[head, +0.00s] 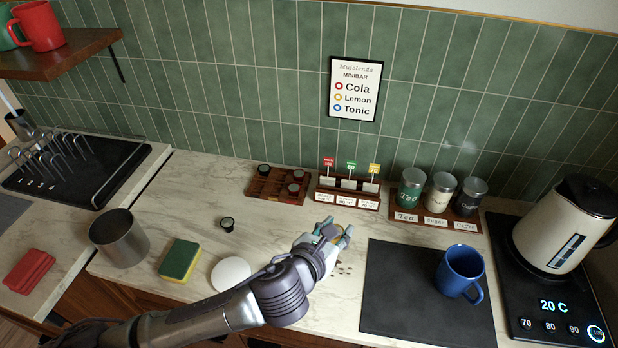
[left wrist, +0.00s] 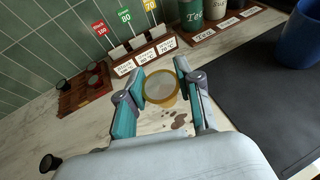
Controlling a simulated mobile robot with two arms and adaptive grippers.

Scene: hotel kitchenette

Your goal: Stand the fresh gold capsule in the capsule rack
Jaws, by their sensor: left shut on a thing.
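My left gripper (head: 337,232) is above the counter, in front of the flagged holder. In the left wrist view its two teal fingers (left wrist: 163,80) are shut on the gold capsule (left wrist: 162,88), whose pale round lid faces the camera. In the head view the fingers mostly hide the capsule. The wooden capsule rack (head: 270,196) stands against the wall, behind and to the left of the gripper, with several dark and reddish capsules in it. It also shows in the left wrist view (left wrist: 70,101). The capsule is apart from the rack. My right gripper is not in view.
A holder (head: 347,203) with red, green and yellow flags stands right of the rack. A dark capsule (head: 227,224) lies loose on the counter. Brown specks (head: 344,268) lie below the gripper. A canister stand (head: 436,222), dark mat (head: 400,310) and blue mug (head: 460,270) are right.

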